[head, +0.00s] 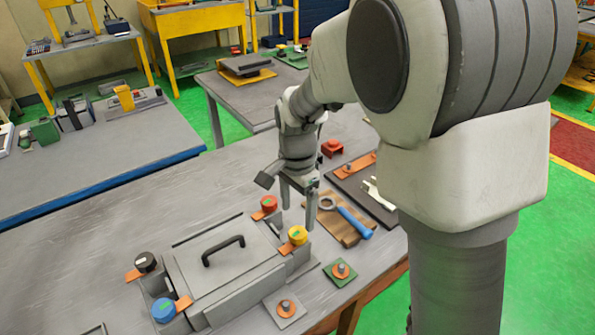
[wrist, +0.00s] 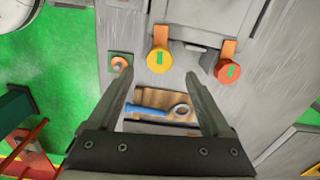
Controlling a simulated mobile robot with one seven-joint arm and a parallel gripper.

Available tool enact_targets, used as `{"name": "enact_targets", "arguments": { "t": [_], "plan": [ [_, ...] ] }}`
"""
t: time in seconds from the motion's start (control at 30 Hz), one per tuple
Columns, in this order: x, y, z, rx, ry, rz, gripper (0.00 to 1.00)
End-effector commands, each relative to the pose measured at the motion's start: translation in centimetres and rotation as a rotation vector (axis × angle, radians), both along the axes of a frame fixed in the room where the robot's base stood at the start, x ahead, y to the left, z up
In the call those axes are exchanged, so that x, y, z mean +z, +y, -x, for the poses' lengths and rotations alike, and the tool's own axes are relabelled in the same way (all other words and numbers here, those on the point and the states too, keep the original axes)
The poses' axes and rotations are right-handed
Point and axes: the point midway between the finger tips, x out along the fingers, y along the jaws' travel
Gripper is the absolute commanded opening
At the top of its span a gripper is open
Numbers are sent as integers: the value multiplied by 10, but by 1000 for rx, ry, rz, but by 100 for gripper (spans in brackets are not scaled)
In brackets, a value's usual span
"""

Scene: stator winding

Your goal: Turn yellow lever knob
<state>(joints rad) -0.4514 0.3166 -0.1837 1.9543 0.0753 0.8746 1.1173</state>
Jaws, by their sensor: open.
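The yellow lever knob (head: 298,235) sits on an orange lever at the right corner of a grey box with a black handle (head: 223,250). In the wrist view the yellow knob (wrist: 159,61) is ahead of the fingertips, with a green mark on its top. A red-orange knob (head: 268,203) is at the box's far corner; it also shows in the wrist view (wrist: 228,70). My gripper (head: 298,207) is open and empty above the table, behind the yellow knob and apart from it. In the wrist view my gripper (wrist: 158,75) has its fingers spread wide.
Black (head: 146,263) and blue (head: 163,310) knobs are at the box's left end. A blue-handled wrench (head: 347,217) lies on a wooden board, below the fingers in the wrist view. Small plates with orange studs, one green (head: 341,273), one grey (head: 285,308), lie near the front edge.

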Motion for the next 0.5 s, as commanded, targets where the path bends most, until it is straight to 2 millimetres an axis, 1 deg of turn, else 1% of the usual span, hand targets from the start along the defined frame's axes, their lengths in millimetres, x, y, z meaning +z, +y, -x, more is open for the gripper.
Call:
{"name": "enact_targets", "arguments": {
  "t": [0.03,0.3,0.4,0.5],
  "plan": [
    [16,0,-1,1,-6,-2,83],
    [79,0,-1,0,-6,-2,83],
    [97,0,-1,0,-5,-2,83],
    [110,0,-1,0,-4,0,83]
  ]
}}
